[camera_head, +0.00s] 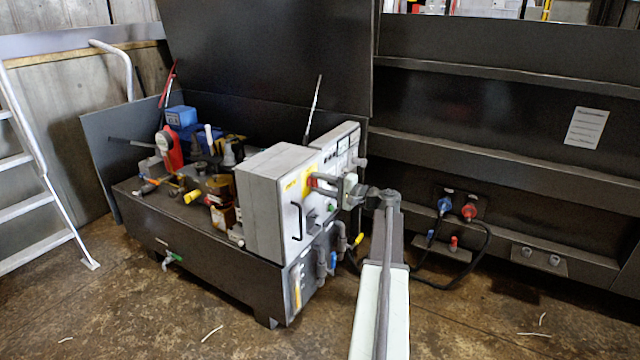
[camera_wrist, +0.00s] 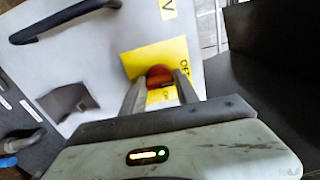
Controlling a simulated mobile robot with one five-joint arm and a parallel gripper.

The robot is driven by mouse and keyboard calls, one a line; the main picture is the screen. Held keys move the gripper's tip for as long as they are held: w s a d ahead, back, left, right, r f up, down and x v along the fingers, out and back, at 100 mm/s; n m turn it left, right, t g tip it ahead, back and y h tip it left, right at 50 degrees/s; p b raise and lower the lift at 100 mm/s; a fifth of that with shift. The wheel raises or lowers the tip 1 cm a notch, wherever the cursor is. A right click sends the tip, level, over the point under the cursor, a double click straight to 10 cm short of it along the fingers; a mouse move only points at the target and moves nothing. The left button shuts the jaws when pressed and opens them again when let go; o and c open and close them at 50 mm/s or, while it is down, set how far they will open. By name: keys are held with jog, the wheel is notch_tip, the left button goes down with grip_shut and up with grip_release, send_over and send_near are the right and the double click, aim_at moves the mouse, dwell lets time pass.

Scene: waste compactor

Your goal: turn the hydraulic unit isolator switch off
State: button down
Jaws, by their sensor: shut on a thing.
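The isolator switch is a red rotary knob (camera_wrist: 159,75) on a yellow plate (camera_wrist: 138,58), on the light grey front of the control cabinet (camera_head: 268,195). Lettering that looks like OFF stands at the plate's right side. In the wrist view my gripper (camera_wrist: 160,86) has one finger on each side of the knob and is shut on it. In the head view my gripper (camera_head: 318,181) reaches the cabinet front from the right, at the yellow label (camera_head: 307,184). The fingers hide part of the knob, so its exact angle is hard to read.
A black door handle (camera_head: 297,221) stands out left of the switch; it also shows in the wrist view (camera_wrist: 65,20). A dark grey fitting (camera_wrist: 68,103) is below it. Pipes (camera_head: 341,238) run below the cabinet. Blue and red plugs (camera_head: 469,212) with cables are on the right.

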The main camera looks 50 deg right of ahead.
jog(key=shift+d+n, duration=0.1)
jog(key=shift+n, duration=0.3)
jog(key=c, duration=0.9)
grip_release()
jog(key=shift+s, duration=0.1)
jog(key=v, duration=0.7)
jog(key=shift+s, duration=0.35)
jog(key=shift+d, duration=0.1)
